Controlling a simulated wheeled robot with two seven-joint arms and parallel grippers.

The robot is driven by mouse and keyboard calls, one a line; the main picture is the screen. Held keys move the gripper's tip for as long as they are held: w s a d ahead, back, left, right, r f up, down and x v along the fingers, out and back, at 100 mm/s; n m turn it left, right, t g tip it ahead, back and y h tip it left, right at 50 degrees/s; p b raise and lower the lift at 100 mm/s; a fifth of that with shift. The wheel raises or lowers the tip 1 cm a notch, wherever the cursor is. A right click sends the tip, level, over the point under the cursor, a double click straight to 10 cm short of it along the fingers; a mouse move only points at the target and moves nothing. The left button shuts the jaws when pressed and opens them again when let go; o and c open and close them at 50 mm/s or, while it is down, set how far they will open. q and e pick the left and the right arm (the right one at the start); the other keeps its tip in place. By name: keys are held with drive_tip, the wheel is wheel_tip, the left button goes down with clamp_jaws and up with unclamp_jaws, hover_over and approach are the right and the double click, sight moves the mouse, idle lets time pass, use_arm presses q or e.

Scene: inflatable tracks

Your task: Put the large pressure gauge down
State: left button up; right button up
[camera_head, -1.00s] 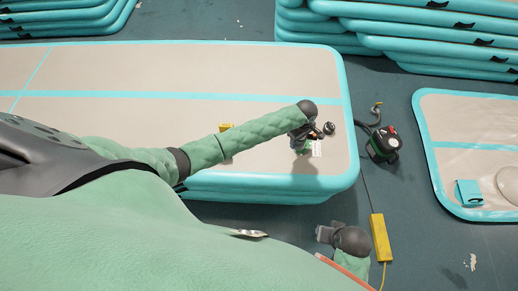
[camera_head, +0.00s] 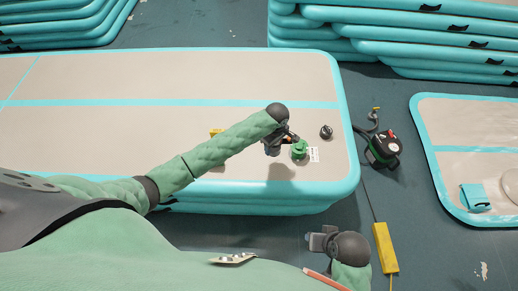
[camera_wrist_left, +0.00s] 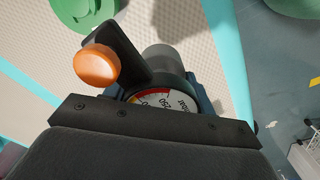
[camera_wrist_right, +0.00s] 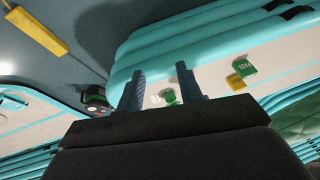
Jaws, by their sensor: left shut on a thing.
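The large pressure gauge (camera_wrist_left: 163,99) is between the jaws of my left gripper (camera_head: 272,148). Its round dial, white with red and yellow marks, shows partly in the left wrist view; my gripper hides the rest. A dark arm with an orange knob (camera_wrist_left: 97,65) stands out beside the dial. My left gripper is above the front right part of the inflatable track (camera_head: 250,75), with a shadow below it. I cannot tell the exact gap. My right gripper (camera_wrist_right: 160,88) is open and empty, low in front of the track's right end.
A green round thing (camera_head: 299,150), a white card (camera_head: 314,155) and a small black thing (camera_head: 326,132) are on the track right of my left gripper. A yellow thing (camera_head: 216,133) is left. A black pump (camera_head: 382,150) stands on the floor. The track's far middle is clear.

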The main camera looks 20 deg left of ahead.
use_arm(q)
drive_tip(key=a+f, duration=0.1)
drive_tip(key=a, duration=0.1)
drive_tip(key=w+a+f, duration=0.1)
drive_tip(key=a+f, duration=0.1)
drive_tip(key=w+a+f, duration=0.1)
drive_tip(key=a, duration=0.1)
drive_tip(key=shift+w+a+f, duration=0.15)
drive_tip(key=shift+a, duration=0.15)
drive_tip(key=shift+f+p, duration=0.4)
drive_tip(key=shift+f, duration=1.6)
use_arm(e)
drive_tip(key=shift+s+d+r+h, duration=0.3)
drive_tip(key=shift+d+r, duration=0.3)
drive_tip(key=shift+d, duration=0.15)
use_arm(q)
drive_tip(key=shift+f, duration=0.1)
use_arm(e)
drive_tip(key=shift+r, duration=0.1)
use_arm(q)
drive_tip(key=o, duration=1.1)
drive_tip(key=shift+c, duration=0.2)
use_arm(e)
drive_tip(key=shift+w, duration=0.15)
